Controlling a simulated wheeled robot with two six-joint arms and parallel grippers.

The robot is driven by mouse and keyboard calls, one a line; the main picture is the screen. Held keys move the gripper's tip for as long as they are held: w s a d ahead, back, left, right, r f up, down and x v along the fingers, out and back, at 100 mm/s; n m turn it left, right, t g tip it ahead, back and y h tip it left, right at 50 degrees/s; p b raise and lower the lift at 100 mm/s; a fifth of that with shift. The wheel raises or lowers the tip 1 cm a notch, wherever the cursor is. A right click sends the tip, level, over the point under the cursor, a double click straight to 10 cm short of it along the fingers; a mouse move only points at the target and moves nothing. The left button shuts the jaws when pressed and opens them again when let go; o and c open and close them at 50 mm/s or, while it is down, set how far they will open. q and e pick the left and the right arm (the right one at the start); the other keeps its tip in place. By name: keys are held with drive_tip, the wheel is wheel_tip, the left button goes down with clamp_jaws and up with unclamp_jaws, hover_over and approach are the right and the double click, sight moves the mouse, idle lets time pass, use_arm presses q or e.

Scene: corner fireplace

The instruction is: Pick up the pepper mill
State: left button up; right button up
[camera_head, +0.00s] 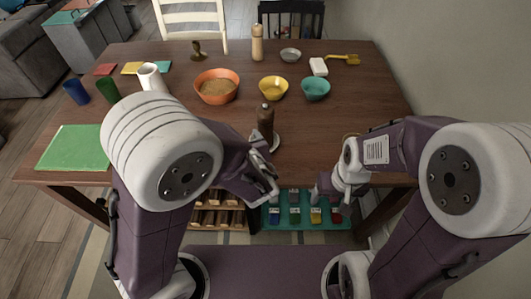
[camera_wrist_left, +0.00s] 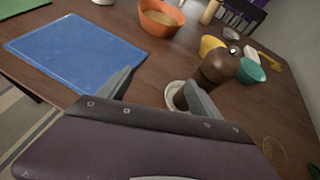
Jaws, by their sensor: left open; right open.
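The dark brown pepper mill (camera_head: 265,121) stands upright near the front middle of the table. Its rounded head shows in the left wrist view (camera_wrist_left: 218,67), with part of the body hidden behind my right-hand finger there. A pale saucer (camera_wrist_left: 170,94) is at its foot; I cannot tell whether the mill stands on it or beside it. My left gripper (camera_head: 267,178) is open and empty, on the near side of the mill. Its fingers (camera_wrist_left: 160,84) are apart in the left wrist view. My right gripper (camera_head: 327,190) is open at the table's front edge.
Behind the mill are an orange bowl (camera_head: 217,87), a yellow bowl (camera_head: 273,89) and a teal bowl (camera_head: 316,90). A light wooden mill (camera_head: 257,43) stands at the back. A blue mat (camera_wrist_left: 75,50) lies left of the gripper. A teal tray (camera_head: 303,219) sits below the table edge.

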sight(265, 133)
use_arm(q)
drive_tip(key=w+d+m+h, duration=0.1)
drive_tip(key=d, duration=0.1)
drive_tip(key=w+d+f+m+t+h, duration=0.1)
drive_tip(key=d, duration=0.1)
drive_tip(key=w+d+f+m+h+b, duration=0.1)
drive_tip(key=d+m, duration=0.1)
drive_tip(key=d, duration=0.1)
drive_tip(key=shift+w+f+t, duration=0.1)
drive_tip(key=shift+f+t, duration=0.1)
drive_tip(key=shift+t, duration=0.1)
drive_tip(key=x, duration=0.6)
drive_tip(key=shift+f+b, duration=0.2)
drive_tip(key=shift+b, duration=0.1)
drive_tip(key=shift+c, duration=0.3)
use_arm(e)
wheel_tip(265, 133, down, 3)
drive_tip(key=shift+f, duration=0.2)
use_arm(q)
clamp_jaws()
